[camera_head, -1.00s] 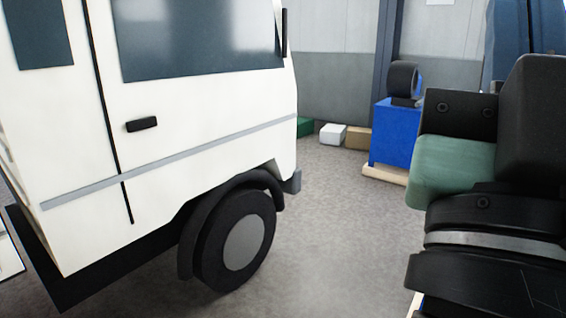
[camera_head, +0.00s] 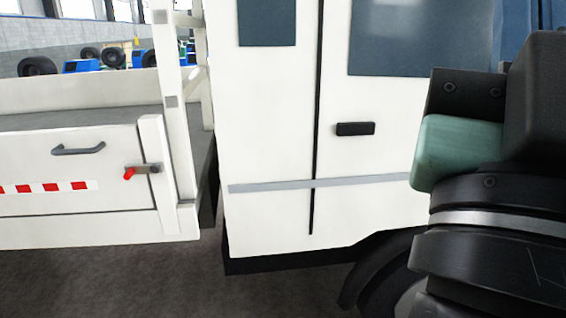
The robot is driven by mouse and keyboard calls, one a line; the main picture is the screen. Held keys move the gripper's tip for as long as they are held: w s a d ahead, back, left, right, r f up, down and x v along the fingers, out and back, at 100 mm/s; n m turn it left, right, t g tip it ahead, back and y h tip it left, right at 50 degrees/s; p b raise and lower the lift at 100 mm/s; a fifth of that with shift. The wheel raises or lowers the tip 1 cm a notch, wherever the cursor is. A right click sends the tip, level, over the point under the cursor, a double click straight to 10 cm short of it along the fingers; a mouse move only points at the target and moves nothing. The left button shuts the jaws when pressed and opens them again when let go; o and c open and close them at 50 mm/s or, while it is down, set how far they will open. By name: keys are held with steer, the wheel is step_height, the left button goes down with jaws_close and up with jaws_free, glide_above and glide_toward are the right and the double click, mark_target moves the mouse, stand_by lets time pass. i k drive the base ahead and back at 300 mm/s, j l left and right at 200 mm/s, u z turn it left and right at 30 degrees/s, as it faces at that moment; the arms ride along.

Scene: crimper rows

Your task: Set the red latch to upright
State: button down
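The red latch (camera_head: 129,174) is a small red-tipped handle on a grey mount at the right end of the white truck-bed side panel (camera_head: 95,145). It points left and slightly down from its mount, not upright. My arm fills the right edge of the view, with black, green and silver links. My gripper's fingers do not show, and the arm is well to the right of the latch.
The white cab (camera_head: 270,130) with a black door handle (camera_head: 355,129) stands right of the bed. A grey pull handle (camera_head: 78,149) is on the side panel. Dark floor (camera_head: 120,285) in front of the bed is clear. Blue machines (camera_head: 82,66) stand far behind.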

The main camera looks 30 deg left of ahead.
mark_target(130, 170)
steer(key=i+j+u, duration=0.55)
steer(key=i+u, duration=0.15)
steer(key=u, duration=0.15)
steer(key=i+j+u, duration=0.1)
steer(key=i+u, duration=0.3)
